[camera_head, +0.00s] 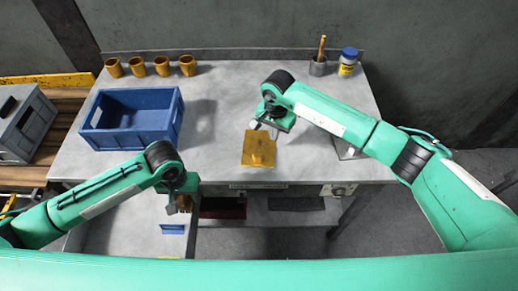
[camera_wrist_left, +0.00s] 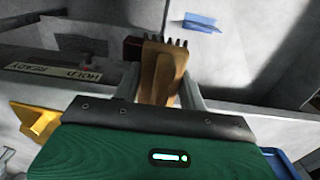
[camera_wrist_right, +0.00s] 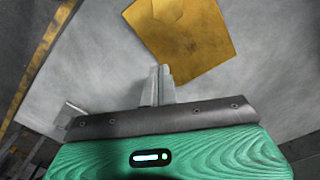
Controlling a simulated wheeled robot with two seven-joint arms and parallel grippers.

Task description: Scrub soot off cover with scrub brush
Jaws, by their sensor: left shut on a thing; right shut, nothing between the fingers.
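My left gripper (camera_head: 183,197) is shut on the brown scrub brush (camera_wrist_left: 160,72), left of the cover and in front of the table edge. The brush's dark bristles point away from the gripper. My right gripper (camera_head: 270,126) is shut and empty, just beside the cover's far right corner.
A blue crate (camera_head: 137,138) stands on the left of the table. Several yellow cups (camera_head: 137,67) line the back. A grey holder (camera_head: 318,67) with a wooden handle and a blue-capped jar (camera_head: 348,62) stand back right. An open drawer (camera_head: 110,230) with a blue item (camera_head: 173,229) lies below.

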